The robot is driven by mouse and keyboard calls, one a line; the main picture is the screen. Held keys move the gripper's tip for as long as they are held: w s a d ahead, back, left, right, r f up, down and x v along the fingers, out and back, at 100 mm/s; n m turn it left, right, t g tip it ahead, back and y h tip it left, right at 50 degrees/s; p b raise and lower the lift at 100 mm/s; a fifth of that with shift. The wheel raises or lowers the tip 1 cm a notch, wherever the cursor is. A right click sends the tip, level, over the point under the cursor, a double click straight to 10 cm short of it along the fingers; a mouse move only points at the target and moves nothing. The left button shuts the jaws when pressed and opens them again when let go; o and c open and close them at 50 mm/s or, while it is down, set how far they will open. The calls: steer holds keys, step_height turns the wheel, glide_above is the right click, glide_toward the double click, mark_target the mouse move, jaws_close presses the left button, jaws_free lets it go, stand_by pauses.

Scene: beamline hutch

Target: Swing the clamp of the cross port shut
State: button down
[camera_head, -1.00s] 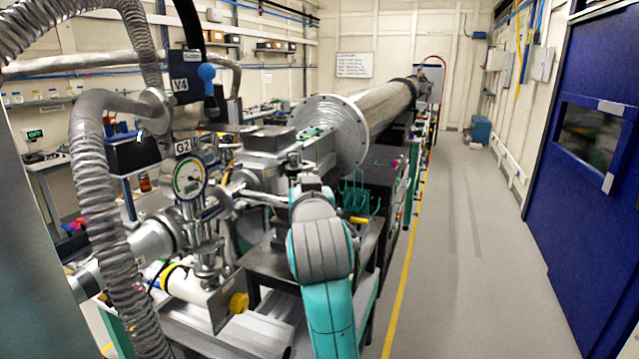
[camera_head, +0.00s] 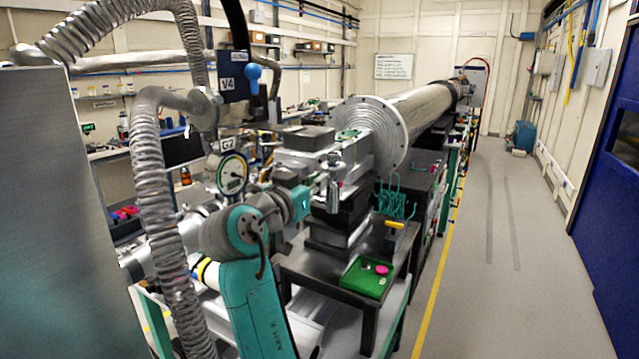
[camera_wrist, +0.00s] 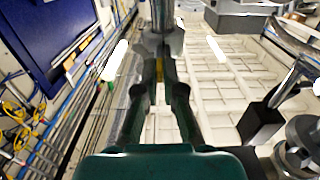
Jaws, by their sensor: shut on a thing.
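In the wrist view my gripper (camera_wrist: 160,72) has its two dark fingers close together on a grey metal part at the top centre, which I take to be the clamp (camera_wrist: 161,42). A metal rod runs up from this part. In the head view my teal arm reaches across in front of the pipework by gauge G2 (camera_head: 232,174). My arm covers much of the cross port there, and the fingers cannot be made out clearly. How far the clamp is swung cannot be told.
A ribbed metal hose (camera_head: 158,210) hangs close at the left of my arm. A small table (camera_head: 340,282) with a green tray (camera_head: 352,280) stands at the right. A large flanged pipe (camera_head: 378,135) lies behind. The aisle floor (camera_head: 485,270) is clear.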

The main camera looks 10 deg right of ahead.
steer(key=shift+w+a, duration=0.1)
stand_by(0.3)
steer(key=c, duration=1.3)
jaws_free()
steer(key=v, duration=0.7)
steer(key=shift+s, duration=0.2)
steer(key=shift+a, duration=0.1)
